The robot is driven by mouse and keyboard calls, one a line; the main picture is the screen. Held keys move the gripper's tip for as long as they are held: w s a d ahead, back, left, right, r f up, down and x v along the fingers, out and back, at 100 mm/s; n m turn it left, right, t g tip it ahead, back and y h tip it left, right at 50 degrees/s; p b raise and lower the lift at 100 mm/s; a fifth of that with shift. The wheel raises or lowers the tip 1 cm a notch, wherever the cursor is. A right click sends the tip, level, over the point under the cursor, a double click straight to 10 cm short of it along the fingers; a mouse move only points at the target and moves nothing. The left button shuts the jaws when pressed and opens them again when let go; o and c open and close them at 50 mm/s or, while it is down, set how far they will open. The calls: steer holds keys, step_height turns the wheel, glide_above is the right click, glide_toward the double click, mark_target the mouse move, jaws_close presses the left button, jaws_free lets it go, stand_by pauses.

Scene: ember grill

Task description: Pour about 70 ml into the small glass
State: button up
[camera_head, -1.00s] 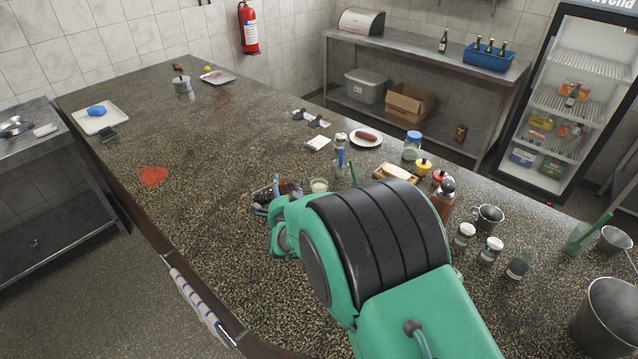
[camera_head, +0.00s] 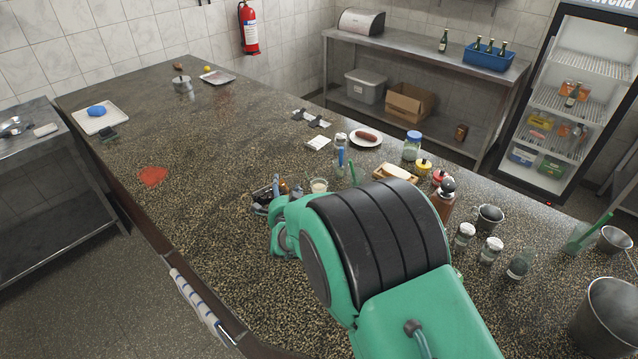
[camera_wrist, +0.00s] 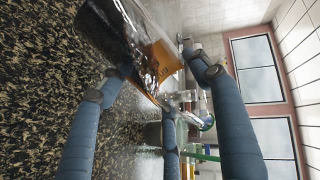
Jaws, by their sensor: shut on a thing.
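My gripper (camera_head: 270,200) is low over the counter, left of a small glass (camera_head: 319,186) with pale contents. In the wrist view, my gripper (camera_wrist: 155,80) has its blue-grey fingers closed around a dark, shiny bottle (camera_wrist: 115,35) with an orange label. The bottle looks tilted; its mouth is hard to make out. In the head view only a small brown part of it shows between the fingers, and my arm hides some of the counter. I cannot tell whether liquid is flowing.
A blue-lidded jar (camera_head: 412,146), a plate with a sausage (camera_head: 366,139), a sauce bottle (camera_head: 444,200) and shakers (camera_head: 464,234) stand right of the glass. A red patch (camera_head: 152,176) lies on the left. The counter's left middle is mostly clear.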

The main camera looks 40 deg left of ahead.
mark_target(293, 179)
steer(key=shift+r, duration=0.2)
stand_by(0.3)
steer(key=shift+w+d+r+n+t, duration=0.3)
steer(key=shift+w+r+n+t, duration=0.15)
steer(key=shift+r+n, duration=0.35)
steer(key=shift+w+d+r+n+t, duration=0.25)
steer(key=shift+w+r+n, duration=0.15)
steer(key=shift+n, duration=0.35)
steer(key=shift+w+d+r+n+t, duration=0.25)
steer(key=shift+w+r+n, duration=0.1)
steer(key=shift+n, duration=0.4)
steer(key=n, duration=0.1)
steer(key=r+n+t, duration=0.1)
steer(key=n, duration=0.1)
steer(key=shift+w+r+n+t+b, duration=0.15)
steer(key=shift+n+t+b, duration=0.4)
steer(key=shift+n, duration=1.25)
steer(key=shift+d, duration=0.1)
